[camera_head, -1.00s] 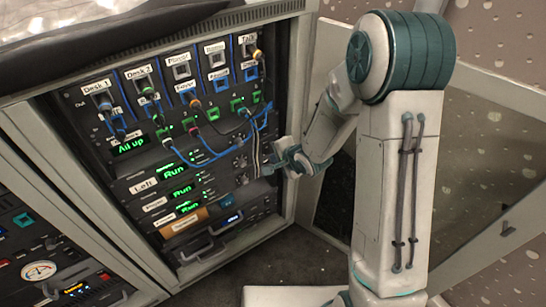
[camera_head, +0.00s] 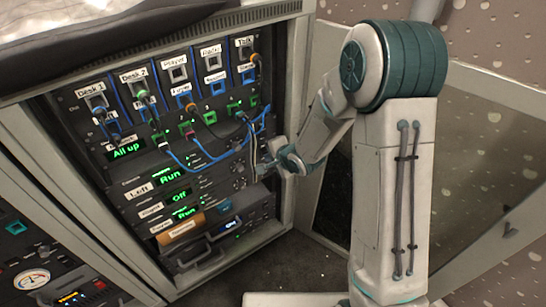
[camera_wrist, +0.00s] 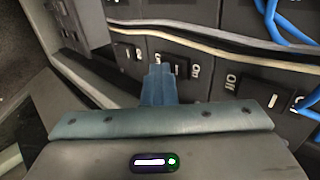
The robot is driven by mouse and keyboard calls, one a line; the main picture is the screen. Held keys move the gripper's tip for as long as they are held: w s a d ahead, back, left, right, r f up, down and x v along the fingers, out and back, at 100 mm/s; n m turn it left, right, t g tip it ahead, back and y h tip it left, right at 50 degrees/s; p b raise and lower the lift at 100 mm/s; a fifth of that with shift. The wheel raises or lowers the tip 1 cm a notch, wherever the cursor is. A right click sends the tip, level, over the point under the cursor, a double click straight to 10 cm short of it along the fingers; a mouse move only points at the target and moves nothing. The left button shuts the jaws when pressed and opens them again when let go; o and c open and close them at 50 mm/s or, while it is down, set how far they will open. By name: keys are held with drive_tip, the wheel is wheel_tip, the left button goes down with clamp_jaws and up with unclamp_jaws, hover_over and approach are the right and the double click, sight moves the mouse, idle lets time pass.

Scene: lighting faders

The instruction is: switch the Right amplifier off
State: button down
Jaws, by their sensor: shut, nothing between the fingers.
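The rack's amplifier rows carry three green displays in the head view. The middle display (camera_head: 179,196) reads Off, and it lines up with the blurred label below "Left", which looks like the Right amplifier label (camera_head: 150,210). The displays above (camera_head: 172,174) and below (camera_head: 186,212) read Run. My gripper (camera_head: 266,170) is at the right edge of the rack front. In the wrist view my gripper (camera_wrist: 160,74) is shut and empty, its tips at or just in front of a dark rocker switch (camera_wrist: 178,68); contact is unclear. The tips hide part of it.
More rocker switches stand to the left (camera_wrist: 126,54) and right (camera_wrist: 262,97) in the wrist view. A pale cable (camera_wrist: 210,44) runs across above them, and blue cables (camera_wrist: 275,20) hang at upper right. An open door panel (camera_head: 450,170) stands right of the rack.

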drive_tip(key=shift+a+r, duration=0.15)
drive_tip(key=shift+r+p, duration=0.8)
drive_tip(key=shift+p, duration=0.1)
drive_tip(key=s+f+p+v, duration=0.1)
drive_tip(key=p+v, duration=0.3)
drive_tip(key=v, duration=0.9)
drive_tip(key=shift+s+d+f, duration=0.25)
drive_tip(key=shift+d+f, duration=0.05)
drive_tip(key=shift+d, duration=0.15)
